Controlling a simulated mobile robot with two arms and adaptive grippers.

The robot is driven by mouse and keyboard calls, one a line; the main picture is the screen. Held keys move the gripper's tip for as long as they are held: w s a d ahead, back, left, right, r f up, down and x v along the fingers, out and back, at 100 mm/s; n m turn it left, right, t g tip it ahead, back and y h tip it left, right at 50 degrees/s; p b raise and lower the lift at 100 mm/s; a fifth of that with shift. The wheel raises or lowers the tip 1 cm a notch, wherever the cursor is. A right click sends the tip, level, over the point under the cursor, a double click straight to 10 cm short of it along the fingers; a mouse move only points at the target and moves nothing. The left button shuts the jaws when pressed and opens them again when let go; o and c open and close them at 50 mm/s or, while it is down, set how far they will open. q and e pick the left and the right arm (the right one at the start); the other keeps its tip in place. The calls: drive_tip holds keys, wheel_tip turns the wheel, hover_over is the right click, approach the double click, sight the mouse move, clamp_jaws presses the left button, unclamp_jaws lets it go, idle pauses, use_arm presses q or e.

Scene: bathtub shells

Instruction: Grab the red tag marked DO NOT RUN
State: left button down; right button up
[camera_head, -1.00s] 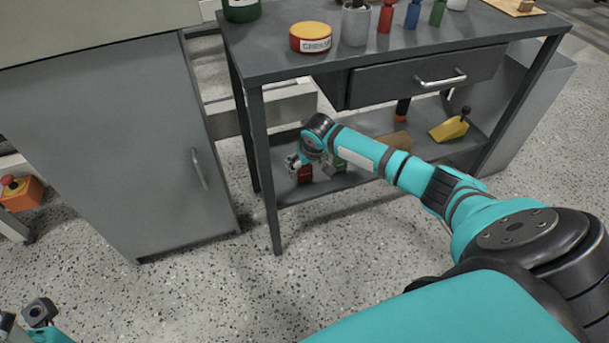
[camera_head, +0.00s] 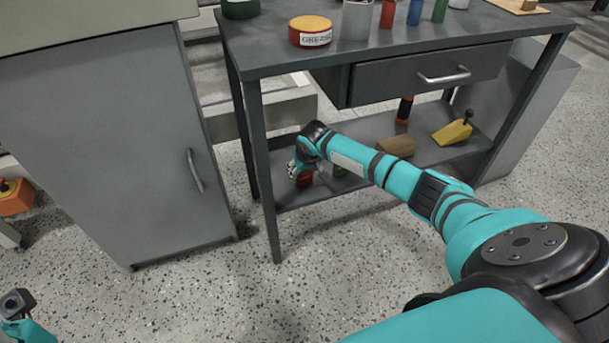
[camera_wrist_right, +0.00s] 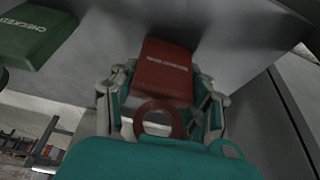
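The red tag (camera_wrist_right: 165,68) lies on the grey lower shelf of the bench, with a red ring at its near end. Its small white lettering is too blurred to read. My right gripper (camera_wrist_right: 164,84) is open, with one finger on each side of the tag and narrow gaps to its edges. In the head view the red tag (camera_head: 305,177) is partly hidden beside my right gripper (camera_head: 296,170). Part of my left arm's end shows at the bottom left corner; its fingers cannot be made out.
A green tag marked CHECKED (camera_wrist_right: 35,32) lies left of the red one. The lower shelf (camera_head: 440,153) also holds a brown block (camera_head: 396,146) and a yellow wedge (camera_head: 453,132). A table leg (camera_head: 262,170) stands close left of my gripper. A grey cabinet (camera_head: 110,150) is further left.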

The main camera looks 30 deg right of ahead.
drive_tip(key=c, duration=0.4)
drive_tip(key=shift+o, duration=0.2)
drive_tip(key=shift+r, duration=0.15)
